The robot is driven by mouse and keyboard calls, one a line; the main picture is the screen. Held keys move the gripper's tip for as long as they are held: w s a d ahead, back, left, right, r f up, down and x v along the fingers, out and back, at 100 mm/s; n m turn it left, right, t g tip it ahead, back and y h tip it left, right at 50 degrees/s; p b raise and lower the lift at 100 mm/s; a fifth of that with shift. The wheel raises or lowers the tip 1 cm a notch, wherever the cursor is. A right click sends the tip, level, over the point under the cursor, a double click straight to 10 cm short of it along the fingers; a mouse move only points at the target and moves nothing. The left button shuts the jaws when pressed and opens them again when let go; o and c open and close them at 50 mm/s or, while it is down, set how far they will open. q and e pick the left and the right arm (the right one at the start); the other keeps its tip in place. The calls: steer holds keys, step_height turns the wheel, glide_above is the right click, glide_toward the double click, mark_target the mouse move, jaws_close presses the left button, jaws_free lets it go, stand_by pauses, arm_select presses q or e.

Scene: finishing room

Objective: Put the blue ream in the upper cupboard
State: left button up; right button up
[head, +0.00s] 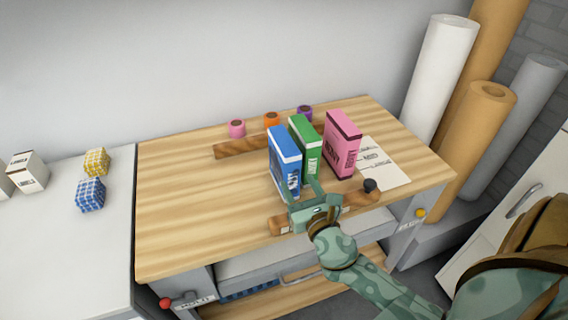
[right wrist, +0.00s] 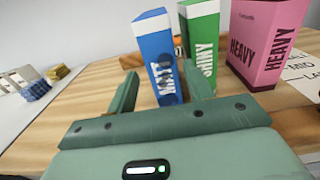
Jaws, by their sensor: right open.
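The blue ream (head: 284,165) stands upright on the wooden table, a blue box with a white top and white lettering; it also shows in the right wrist view (right wrist: 157,60). My right gripper (head: 306,188) is open and empty at the near side of the ream, low over the table. In the right wrist view its fingers (right wrist: 160,88) point toward the ream, which appears between them; I cannot tell whether they touch it. My left gripper is not in view. I cannot make out the upper cupboard; a white door with a handle (head: 523,200) shows at the right edge.
A green box (head: 304,140) stands close to the blue ream's right, then a pink box (head: 343,145). Wooden rails run behind and in front of the boxes. Tape rolls (head: 237,128) stand at the back. Tall paper rolls (head: 440,75) stand at right. The table's left part is bare.

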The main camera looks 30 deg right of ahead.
mark_target(286, 160)
steer(key=b+x, duration=0.1)
steer(key=x, duration=0.8)
steer(key=shift+w+d, duration=0.2)
steer(key=shift+w, duration=0.15)
steer(key=shift+s, duration=0.1)
steer(key=c, duration=1)
steer(key=shift+r, duration=0.1)
jaws_close()
